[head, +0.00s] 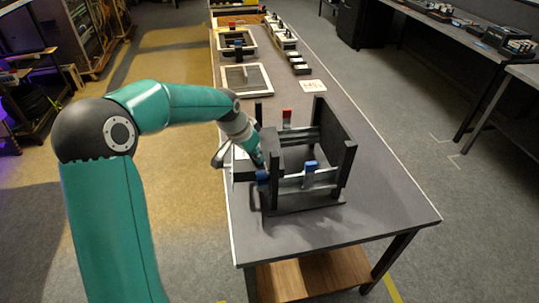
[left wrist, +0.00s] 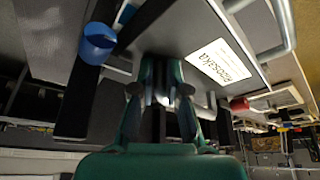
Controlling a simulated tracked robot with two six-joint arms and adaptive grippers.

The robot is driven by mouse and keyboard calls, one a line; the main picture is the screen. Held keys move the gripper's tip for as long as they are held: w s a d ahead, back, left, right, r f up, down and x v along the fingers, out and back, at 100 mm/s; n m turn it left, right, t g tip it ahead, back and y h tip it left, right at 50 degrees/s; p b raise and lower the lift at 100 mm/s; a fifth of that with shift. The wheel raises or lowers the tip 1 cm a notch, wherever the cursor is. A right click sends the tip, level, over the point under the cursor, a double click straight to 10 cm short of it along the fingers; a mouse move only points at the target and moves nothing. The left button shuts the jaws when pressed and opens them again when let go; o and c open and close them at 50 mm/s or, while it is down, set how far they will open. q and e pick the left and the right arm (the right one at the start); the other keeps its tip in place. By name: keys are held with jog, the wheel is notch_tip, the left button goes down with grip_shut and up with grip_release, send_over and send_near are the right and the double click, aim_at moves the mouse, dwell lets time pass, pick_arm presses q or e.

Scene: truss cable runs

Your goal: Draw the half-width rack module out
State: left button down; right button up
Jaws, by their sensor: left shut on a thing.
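The half-width rack module is a dark box (head: 243,170) at the left side of the black rack frame (head: 335,125), and it sticks out to the left of the frame's posts. In the left wrist view its dark face (left wrist: 170,45) carries a white printed label, with a pale metal handle (left wrist: 285,28) at upper right. My left gripper (head: 259,158) is at the module's edge beside the rack. In the left wrist view its fingers (left wrist: 160,100) are shut on the module; the exact contact is dark and partly hidden. My right gripper is not in view.
The grey table (head: 385,205) is clear right of the rack; framed panels (head: 246,78) lie behind.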

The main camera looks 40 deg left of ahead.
aim_at(267, 158)
pick_arm(q)
jog(key=w, duration=0.1)
jog(key=w+d, duration=0.1)
jog(key=f, duration=0.1)
jog(key=shift+w+d, duration=0.25)
jog(key=shift+w, duration=0.15)
jog(key=shift+s+r, duration=0.15)
jog(key=shift+s, duration=0.2)
jog(key=shift+d, duration=0.2)
jog(key=shift+s+a, duration=0.2)
jog(key=shift+s, duration=0.2)
jog(key=c, duration=1.1)
grip_release()
jog(key=shift+a+f, duration=0.15)
jog(key=shift+f, duration=0.05)
jog(key=shift+s, duration=0.1)
jog(key=shift+r, duration=0.1)
